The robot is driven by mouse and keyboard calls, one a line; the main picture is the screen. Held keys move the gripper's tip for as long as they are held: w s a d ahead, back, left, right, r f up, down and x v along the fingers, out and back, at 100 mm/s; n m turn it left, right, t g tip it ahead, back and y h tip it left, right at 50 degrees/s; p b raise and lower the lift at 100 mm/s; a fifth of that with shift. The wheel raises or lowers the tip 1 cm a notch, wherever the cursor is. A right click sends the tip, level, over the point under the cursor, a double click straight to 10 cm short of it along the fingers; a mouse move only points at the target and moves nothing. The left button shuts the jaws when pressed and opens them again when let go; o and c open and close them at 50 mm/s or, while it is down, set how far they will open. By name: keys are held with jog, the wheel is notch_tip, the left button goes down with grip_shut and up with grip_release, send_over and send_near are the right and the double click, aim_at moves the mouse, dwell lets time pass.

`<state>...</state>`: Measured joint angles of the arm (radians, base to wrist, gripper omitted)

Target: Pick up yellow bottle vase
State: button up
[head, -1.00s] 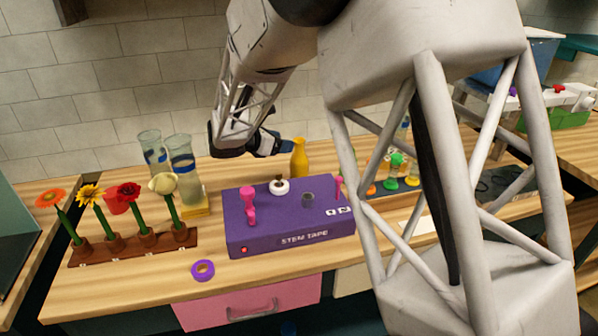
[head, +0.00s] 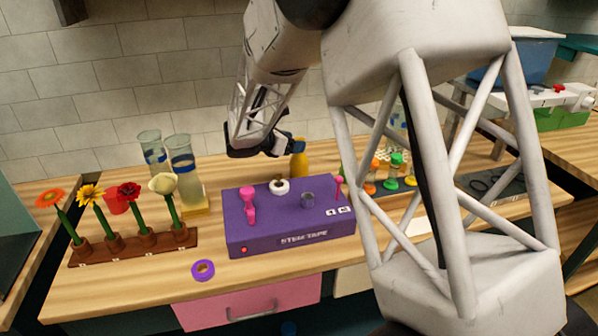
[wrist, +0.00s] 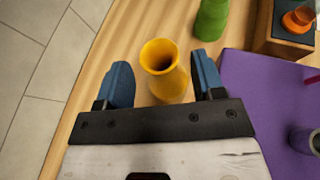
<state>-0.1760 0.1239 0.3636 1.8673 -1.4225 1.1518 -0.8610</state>
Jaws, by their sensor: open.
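The yellow bottle vase (wrist: 168,82) stands upright on the wooden table, its open mouth facing the camera in the wrist view. My gripper (wrist: 163,80) is open, with one blue finger on each side of the vase and a visible gap on both sides. The fingers do not appear to touch it. In the head view the vase (head: 299,163) stands behind the purple stem tape box, its upper part partly covered by my gripper (head: 297,146).
The purple stem tape box (head: 285,238) is close beside the vase. A green vase (wrist: 211,20) stands near it in the wrist view. Two glass cylinders (head: 184,160) and a flower rack (head: 130,247) are at left. A purple tape roll (head: 203,270) lies in front.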

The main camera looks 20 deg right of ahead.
jog(key=shift+x, duration=1.45)
grip_shut()
